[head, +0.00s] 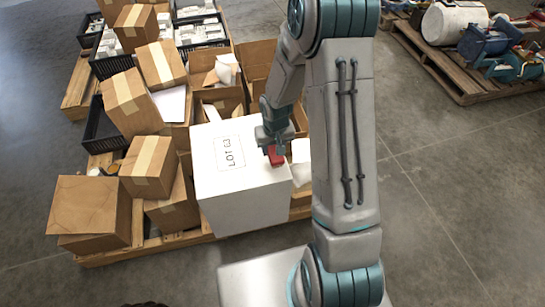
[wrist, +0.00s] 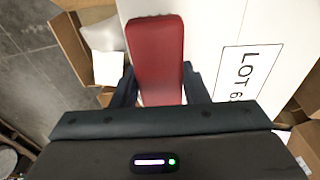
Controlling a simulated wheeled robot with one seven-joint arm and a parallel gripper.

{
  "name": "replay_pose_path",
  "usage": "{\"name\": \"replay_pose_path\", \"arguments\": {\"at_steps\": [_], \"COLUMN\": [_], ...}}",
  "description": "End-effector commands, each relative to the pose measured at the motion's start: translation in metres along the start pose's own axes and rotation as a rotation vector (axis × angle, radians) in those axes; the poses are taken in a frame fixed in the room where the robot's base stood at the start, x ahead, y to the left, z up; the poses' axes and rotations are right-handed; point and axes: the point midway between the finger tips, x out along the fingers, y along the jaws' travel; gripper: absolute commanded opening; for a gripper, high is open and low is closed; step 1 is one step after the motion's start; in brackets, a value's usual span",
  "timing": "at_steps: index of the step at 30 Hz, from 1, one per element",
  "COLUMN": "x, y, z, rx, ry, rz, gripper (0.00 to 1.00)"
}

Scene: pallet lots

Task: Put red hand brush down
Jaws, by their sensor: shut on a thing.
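The red hand brush (wrist: 156,55) is between the two fingers of my gripper (wrist: 157,88) in the wrist view. My gripper is shut on it. In the head view the brush shows as a small red patch (head: 275,155) below my gripper (head: 271,146), at the right part of the top of a white box (head: 240,163) marked "LOT 63". Whether the brush touches the box top, I cannot tell. Its lower end is hidden by my gripper in the wrist view.
Several cardboard boxes (head: 88,209) and black crates stand around the white box on a wooden pallet (head: 180,241). Open cartons (head: 222,70) are behind it. Another loaded pallet (head: 440,73) is at the upper right. The floor at the right is clear.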

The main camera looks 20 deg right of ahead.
Motion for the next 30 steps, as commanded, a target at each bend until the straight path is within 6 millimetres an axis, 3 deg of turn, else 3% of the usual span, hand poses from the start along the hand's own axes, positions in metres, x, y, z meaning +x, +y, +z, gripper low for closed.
{"name": "replay_pose_path", "arguments": {"at_steps": [5,12,23,24,26,30], "x": [0.011,0.043,0.046,0.046,0.045,0.045], "y": [-0.003,-0.003,-0.003,-0.003,-0.003,-0.003], "z": [-0.002,0.002,0.003,0.003,0.003,0.003], "rx": [-0.001,-0.001,-0.001,-0.001,-0.001,-0.001], "ry": [-0.001,0.000,0.001,0.000,0.000,0.000], "rz": [0.000,0.000,0.000,0.000,0.000,0.000], "gripper": [0.22,0.22,0.22,0.46,0.62,0.62]}}
